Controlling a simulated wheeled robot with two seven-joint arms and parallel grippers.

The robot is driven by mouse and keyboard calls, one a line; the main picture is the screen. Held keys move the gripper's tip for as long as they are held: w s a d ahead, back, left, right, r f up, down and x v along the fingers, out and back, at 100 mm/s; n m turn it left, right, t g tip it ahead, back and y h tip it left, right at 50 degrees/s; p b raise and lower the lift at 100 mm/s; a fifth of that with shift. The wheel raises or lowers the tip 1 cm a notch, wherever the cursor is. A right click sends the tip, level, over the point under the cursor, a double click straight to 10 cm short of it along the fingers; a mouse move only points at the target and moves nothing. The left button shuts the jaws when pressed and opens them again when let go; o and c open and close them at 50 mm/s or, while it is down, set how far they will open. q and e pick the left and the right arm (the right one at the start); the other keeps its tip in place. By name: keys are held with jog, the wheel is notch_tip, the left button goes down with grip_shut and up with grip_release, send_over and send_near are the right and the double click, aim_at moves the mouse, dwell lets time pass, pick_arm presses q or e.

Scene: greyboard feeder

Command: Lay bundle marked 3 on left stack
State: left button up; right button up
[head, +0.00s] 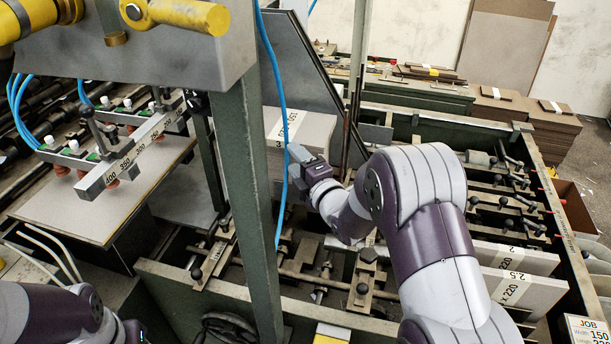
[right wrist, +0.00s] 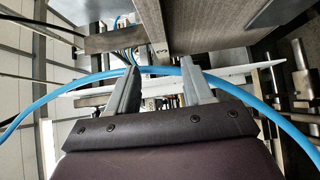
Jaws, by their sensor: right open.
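The grey board bundle marked 3 (head: 312,128) lies in the feeder behind the green post, with a white label band across its top and front. In the right wrist view its front face (right wrist: 207,35) and the band with the 3 (right wrist: 161,50) show beyond the fingertips. My right gripper (head: 296,165) is at the bundle's near front side. In the right wrist view its two fingers (right wrist: 158,72) are apart, with nothing seen clamped between them. What lies under the bundle is hidden, so I cannot make out a separate left stack. My left gripper is outside the frame.
A blue hose (head: 272,80) hangs beside my right gripper and crosses its fingers in the wrist view. The green post (head: 247,190) stands just left. Bundles marked 2 (head: 536,262) and 2.5 (head: 540,294) stand at right. A suction bar (head: 135,160) hangs over boards at left.

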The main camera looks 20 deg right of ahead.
jog(key=s+f+m+g+h, duration=0.1)
jog(key=s+f+m+g, duration=0.3)
jog(key=s, duration=0.5)
jog(key=s+a+f+m+g+h, duration=0.1)
jog(key=s+f+m+g, duration=0.3)
jog(key=s+m, duration=0.5)
jog(key=s+f+m+g+h, duration=0.1)
jog(key=s+f+m+g, duration=0.2)
jog(key=s+m+g, duration=0.4)
jog(key=shift+s+a+f+g+b, duration=0.1)
jog(key=shift+s+f+g+b, duration=0.1)
jog(key=shift+s, duration=0.35)
jog(key=shift+s+a+f+g+b, duration=0.1)
jog(key=shift+s+a+g, duration=0.1)
jog(key=shift+s, duration=0.4)
jog(key=shift+s+a+f+g+b, duration=0.1)
jog(key=shift+s+g, duration=0.1)
jog(key=shift+s, duration=0.35)
jog(key=shift+w+d, duration=0.1)
